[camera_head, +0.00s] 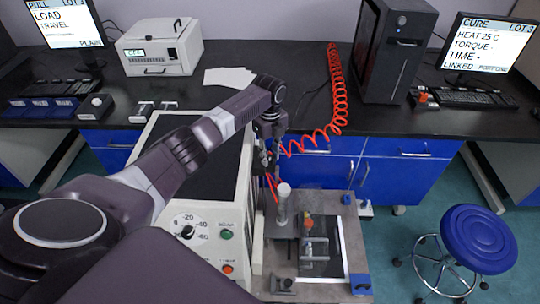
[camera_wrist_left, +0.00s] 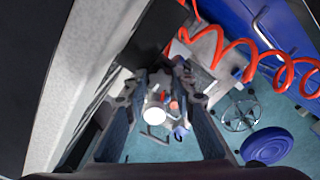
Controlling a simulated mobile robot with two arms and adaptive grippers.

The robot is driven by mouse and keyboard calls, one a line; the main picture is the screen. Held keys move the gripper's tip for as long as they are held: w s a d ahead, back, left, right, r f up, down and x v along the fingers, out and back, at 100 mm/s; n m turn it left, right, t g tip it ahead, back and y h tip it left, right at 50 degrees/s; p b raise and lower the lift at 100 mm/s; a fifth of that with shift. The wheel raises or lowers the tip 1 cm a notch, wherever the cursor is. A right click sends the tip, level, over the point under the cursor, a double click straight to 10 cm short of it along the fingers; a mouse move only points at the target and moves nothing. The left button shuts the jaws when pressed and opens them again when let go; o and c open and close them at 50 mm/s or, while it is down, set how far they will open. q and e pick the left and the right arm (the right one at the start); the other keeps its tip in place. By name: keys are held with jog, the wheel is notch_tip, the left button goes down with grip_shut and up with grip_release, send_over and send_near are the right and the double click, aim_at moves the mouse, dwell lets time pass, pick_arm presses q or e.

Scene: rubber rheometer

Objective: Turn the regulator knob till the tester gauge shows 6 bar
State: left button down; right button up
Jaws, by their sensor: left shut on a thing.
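My left gripper (camera_head: 268,152) is at the right side of the tall white-and-black tester (camera_head: 247,205), where the red coiled hose comes in. In the left wrist view its two fingers (camera_wrist_left: 166,82) close in on a small dark part between the tips. By its place this is the regulator knob, mostly hidden by the fingers. A gauge with a readable bar value cannot be made out. The tester's front carries a dial (camera_head: 188,229) marked 20, 40 and 60, a green button (camera_head: 227,234) and an orange-red one (camera_head: 227,268). My right gripper is not in view.
The red coiled hose (camera_head: 337,90) runs from the bench to the tester. A pale upright cylinder (camera_head: 283,205) stands on the grey plate below the gripper. A blue stool (camera_head: 478,237) is at the right. A black computer tower (camera_head: 395,50) stands on the bench.

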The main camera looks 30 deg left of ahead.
aim_at(270, 157)
pick_arm(q)
jog(key=shift+w, duration=0.1)
jog(key=c, duration=1.6)
grip_release()
notch_tip(270, 157, up, 12)
